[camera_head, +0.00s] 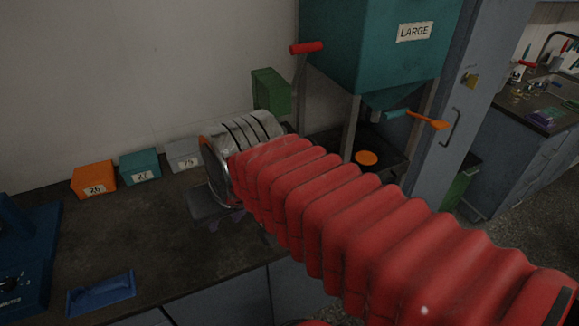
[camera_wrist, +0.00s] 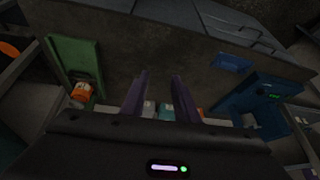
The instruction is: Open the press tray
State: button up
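My gripper (camera_wrist: 160,76) shows its two dark purple fingers apart with nothing between them in the wrist view. In the head view the gripper (camera_head: 226,221) is small and dark at the far end of my red-sleeved arm, above the counter's front part. I cannot tell for certain which thing is the press tray. A blue machine (camera_head: 25,260) stands at the left edge of the head view, cut off by the frame; it also shows at the right of the wrist view (camera_wrist: 268,98). No open tray can be made out.
Numbered boxes in orange (camera_head: 93,178), teal (camera_head: 140,165) and grey (camera_head: 183,155) line the wall. A flat blue piece (camera_head: 100,294) lies near the counter's front edge. A teal hopper marked LARGE (camera_head: 375,50) stands right. The counter (camera_head: 130,235) is mostly clear at left.

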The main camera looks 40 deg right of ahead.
jog(key=w+d+r+m, duration=0.1)
jog(key=w+d+m, duration=0.5)
jog(key=w+d, duration=0.15)
jog(key=w+d+f+m+g, duration=0.1)
jog(key=w+d+f+m, duration=0.2)
jog(key=d, duration=0.6)
jog(key=w+d+f+m+g, duration=0.1)
jog(key=w+d+f+m, duration=0.2)
jog(key=d, duration=0.6)
jog(key=w+d+f+m+g, duration=0.1)
jog(key=w+d+f+m, duration=0.3)
jog(key=d+m, duration=0.3)
jog(key=shift+w+d, duration=0.9)
jog(key=shift+d, duration=0.2)
jog(key=w+f, duration=0.1)
jog(key=f, duration=0.8)
jog(key=w+f, duration=0.1)
jog(key=f, duration=0.3)
jog(key=shift+w+d+f, duration=0.25)
jog(key=shift+w+d, duration=0.05)
jog(key=shift+d, duration=0.05)
grip_shut()
jog(key=shift+r, duration=0.1)
